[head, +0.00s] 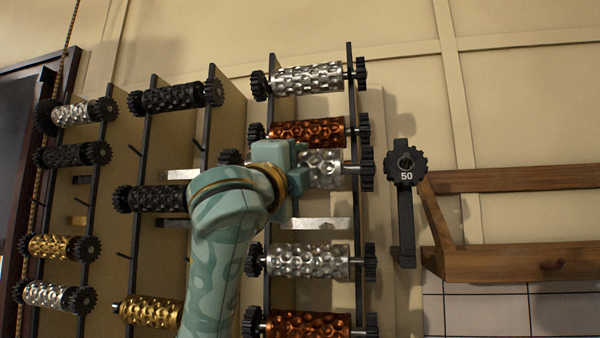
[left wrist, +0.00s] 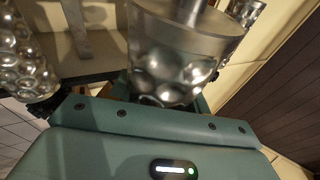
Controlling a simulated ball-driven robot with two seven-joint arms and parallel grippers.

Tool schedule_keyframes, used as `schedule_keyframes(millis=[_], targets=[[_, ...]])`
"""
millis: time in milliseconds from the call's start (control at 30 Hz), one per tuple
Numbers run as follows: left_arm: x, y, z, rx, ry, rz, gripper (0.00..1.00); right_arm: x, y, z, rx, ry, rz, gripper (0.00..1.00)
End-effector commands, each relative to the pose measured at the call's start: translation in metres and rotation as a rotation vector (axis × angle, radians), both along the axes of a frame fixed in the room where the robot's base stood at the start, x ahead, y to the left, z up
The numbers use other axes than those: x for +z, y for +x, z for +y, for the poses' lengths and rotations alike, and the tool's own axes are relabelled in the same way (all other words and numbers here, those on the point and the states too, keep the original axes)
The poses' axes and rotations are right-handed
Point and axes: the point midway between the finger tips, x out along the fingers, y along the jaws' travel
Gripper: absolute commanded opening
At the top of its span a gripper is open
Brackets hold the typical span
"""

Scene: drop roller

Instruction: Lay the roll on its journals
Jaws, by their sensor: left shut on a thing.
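My left gripper (head: 292,172) is shut on a silver dimpled roll (head: 322,170) at the rack of dark upright rails (head: 351,205). The arm and gripper hide the roll's left part. Its right end, with a dark gear, shows at the right rail; I cannot tell whether its journals rest on the rack. In the left wrist view the silver roll (left wrist: 170,70) fills the space above the green gripper body, its plain end and shaft pointing up. The fingertips are mostly hidden there. My right gripper is not in view.
A copper roll (head: 307,132) sits close above the held one, with a silver roll (head: 308,78) higher up. Below are a bare pale plate (head: 320,224), another silver roll (head: 305,261) and a copper roll (head: 308,325). A gear marked 50 (head: 405,163) and wooden shelf (head: 510,262) stand right.

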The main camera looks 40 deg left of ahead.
Motion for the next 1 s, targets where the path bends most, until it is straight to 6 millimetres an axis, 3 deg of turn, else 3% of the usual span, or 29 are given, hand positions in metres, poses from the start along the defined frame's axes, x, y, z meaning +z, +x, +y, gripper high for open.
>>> schedule_keyframes(millis=[1000], targets=[[-0.005, 0.087, 0.049, 0.0, -0.001, -0.005, 0.0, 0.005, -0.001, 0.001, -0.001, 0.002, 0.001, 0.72]])
